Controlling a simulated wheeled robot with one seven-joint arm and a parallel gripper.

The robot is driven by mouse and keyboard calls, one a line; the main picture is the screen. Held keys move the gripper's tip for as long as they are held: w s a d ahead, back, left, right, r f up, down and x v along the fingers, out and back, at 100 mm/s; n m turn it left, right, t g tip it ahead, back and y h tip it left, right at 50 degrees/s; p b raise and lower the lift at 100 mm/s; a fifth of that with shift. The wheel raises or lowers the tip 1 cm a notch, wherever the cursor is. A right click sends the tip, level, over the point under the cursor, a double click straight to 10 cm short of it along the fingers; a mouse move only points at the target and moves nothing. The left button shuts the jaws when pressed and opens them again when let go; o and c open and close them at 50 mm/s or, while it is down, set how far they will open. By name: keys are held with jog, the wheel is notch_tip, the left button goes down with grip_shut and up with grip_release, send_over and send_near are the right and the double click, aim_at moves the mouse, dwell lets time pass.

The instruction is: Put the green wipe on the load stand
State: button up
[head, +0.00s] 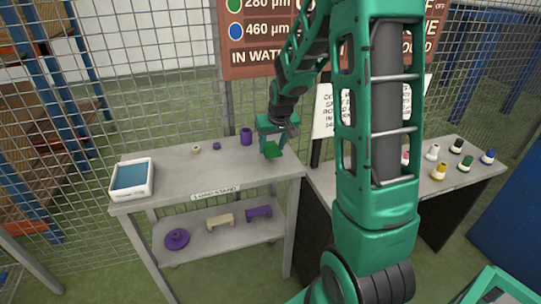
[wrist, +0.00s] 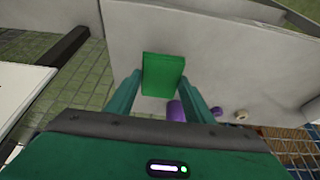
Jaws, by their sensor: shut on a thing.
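The green wipe (head: 272,151) is a flat green piece between the fingers of my gripper (head: 271,146), at the right end of the load stand (head: 215,177). The stand is a grey table with a label on its front edge. In the wrist view the wipe (wrist: 162,75) shows between the two green fingers (wrist: 162,97), over the grey top. My gripper is shut on it. I cannot tell whether the wipe touches the top.
On the stand are a purple cylinder (head: 246,137), a small purple piece (head: 217,146), a beige ring (head: 195,148) and a white tray (head: 145,190). Its lower shelf holds purple and beige parts. Another table (head: 445,197) with several small bottles stands right. The stand's front middle is clear.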

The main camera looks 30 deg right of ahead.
aim_at(273, 151)
jog(key=shift+f, duration=2)
jog(key=o, duration=0.9)
jog(key=shift+f, duration=0.1)
jog(key=v, duration=1.1)
jog(key=s+a+r+m+g, duration=0.1)
jog(key=s, duration=0.9)
jog(key=s+a+r+m+g+y, duration=0.1)
jog(key=s+g, duration=0.1)
jog(key=s, duration=0.8)
jog(key=s+a+r+m+g, duration=0.1)
jog(key=s, duration=0.9)
jog(key=shift+s+a+r+g, duration=0.3)
jog(key=shift+s+r, duration=0.05)
jog(key=shift+s, duration=0.05)
